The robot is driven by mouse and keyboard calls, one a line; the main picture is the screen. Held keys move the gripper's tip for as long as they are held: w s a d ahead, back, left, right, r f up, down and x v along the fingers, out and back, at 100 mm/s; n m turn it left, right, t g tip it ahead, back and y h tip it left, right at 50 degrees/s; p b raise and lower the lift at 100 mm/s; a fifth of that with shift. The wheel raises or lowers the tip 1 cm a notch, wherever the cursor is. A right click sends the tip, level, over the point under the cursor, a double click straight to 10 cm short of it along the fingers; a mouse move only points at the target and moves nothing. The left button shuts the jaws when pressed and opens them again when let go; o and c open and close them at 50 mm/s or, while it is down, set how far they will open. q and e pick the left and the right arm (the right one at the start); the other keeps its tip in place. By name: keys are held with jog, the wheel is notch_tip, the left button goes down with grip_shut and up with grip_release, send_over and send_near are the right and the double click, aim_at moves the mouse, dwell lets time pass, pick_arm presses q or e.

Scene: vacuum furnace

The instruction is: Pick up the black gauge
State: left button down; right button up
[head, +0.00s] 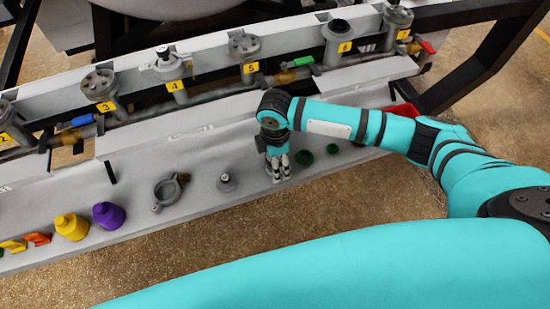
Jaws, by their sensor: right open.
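My right gripper (281,177) points down over the front part of the grey shelf (140,219), between a small grey fitting (226,183) on its left and a dark green ring (304,158) on its right. Its fingers are a little apart, and I see nothing held between them. I cannot clearly make out a black gauge; the gripper and arm hide part of the shelf. My left gripper is not in view.
A grey clamp ring (167,191), a purple piece (108,215), a yellow piece (71,227) and orange pieces stand along the shelf. A smaller green ring (332,149) and a red container (405,112) are at right. Numbered pipe ports (243,47) line the back.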

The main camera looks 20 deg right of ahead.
jog(key=shift+c, duration=0.3)
grip_shut()
jog(key=shift+r, duration=0.1)
